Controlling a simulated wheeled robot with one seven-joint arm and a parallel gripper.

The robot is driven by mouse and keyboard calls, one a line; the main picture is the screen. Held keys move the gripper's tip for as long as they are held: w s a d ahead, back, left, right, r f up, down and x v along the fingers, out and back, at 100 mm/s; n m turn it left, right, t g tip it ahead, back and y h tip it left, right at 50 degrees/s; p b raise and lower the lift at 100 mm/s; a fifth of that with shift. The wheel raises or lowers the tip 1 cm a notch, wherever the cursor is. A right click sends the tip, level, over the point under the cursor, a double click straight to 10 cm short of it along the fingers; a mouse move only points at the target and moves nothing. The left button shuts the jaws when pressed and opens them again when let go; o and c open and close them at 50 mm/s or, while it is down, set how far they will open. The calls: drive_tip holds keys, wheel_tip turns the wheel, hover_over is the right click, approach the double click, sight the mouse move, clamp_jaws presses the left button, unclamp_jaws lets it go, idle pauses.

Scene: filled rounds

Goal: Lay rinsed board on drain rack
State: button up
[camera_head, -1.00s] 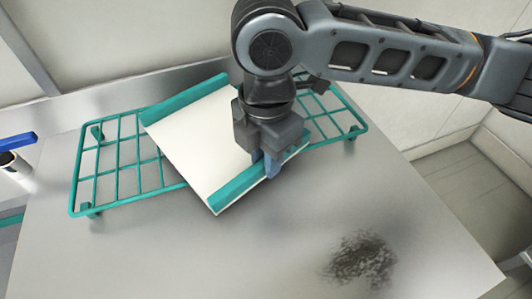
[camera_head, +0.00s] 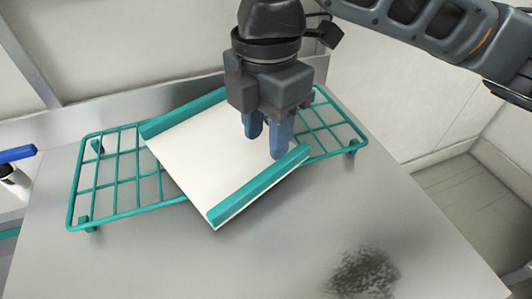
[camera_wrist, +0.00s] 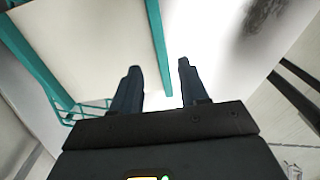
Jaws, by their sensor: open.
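The white board (camera_head: 205,155) with teal strips along two edges lies across the teal wire drain rack (camera_head: 118,212), turned at an angle to it. Its near corner reaches past the rack's front edge. It also shows in the wrist view (camera_wrist: 95,45). My gripper (camera_head: 267,148) is above the board near its right teal strip, with its blue fingers apart and nothing between them. In the wrist view the two fingers (camera_wrist: 157,75) are spread, with the teal strip showing beyond the gap. Part of the board is hidden behind my gripper.
The rack stands on a grey metal counter (camera_head: 270,255) with a dark speckled patch (camera_head: 365,272) at the front right. A blue-topped item (camera_head: 15,155) stands at the far left edge. The counter in front of the rack is clear.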

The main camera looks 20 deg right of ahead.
drive_tip(key=shift+r, duration=1.7)
